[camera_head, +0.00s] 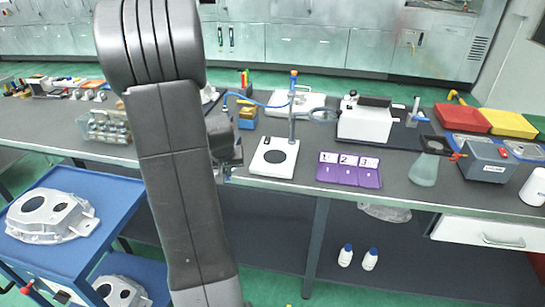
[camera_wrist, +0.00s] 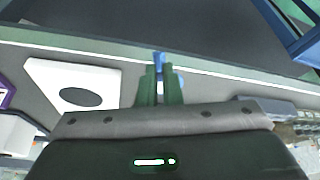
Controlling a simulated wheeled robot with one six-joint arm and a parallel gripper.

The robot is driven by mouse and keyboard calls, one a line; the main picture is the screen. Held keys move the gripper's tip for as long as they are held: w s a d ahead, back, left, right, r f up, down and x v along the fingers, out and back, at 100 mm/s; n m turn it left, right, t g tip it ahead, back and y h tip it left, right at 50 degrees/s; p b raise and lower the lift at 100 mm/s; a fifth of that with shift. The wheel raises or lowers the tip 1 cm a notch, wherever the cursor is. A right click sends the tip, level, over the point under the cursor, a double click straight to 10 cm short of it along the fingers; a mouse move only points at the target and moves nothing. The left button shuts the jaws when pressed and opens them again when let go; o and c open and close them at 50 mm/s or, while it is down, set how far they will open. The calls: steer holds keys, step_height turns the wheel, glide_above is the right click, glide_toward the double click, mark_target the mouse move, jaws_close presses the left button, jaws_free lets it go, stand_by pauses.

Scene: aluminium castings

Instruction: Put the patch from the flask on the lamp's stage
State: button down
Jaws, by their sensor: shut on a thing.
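A purple numbered tray (camera_head: 349,170) lies right of the stage. A white box (camera_head: 364,124) stands behind it. A grey bin (camera_head: 487,160) and red (camera_head: 463,119) and yellow trays are at the right. A blue cart (camera_head: 75,245) with castings stands at the left.

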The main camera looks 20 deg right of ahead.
steer(key=s+d+r+m, duration=0.1)
steer(key=s+d+r, duration=0.1)
steer(key=d, duration=0.3)
steer(key=s+d+r+m+h, duration=0.1)
steer(key=s+d+r, duration=0.2)
steer(key=d, duration=0.3)
steer(key=s+d+r+m, duration=0.2)
steer(key=s+d+r, duration=0.1)
steer(key=s+d, duration=0.1)
steer(key=shift+s+d+r+g, duration=0.2)
steer(key=shift+s+d+g, duration=0.1)
steer(key=shift+d, duration=0.6)
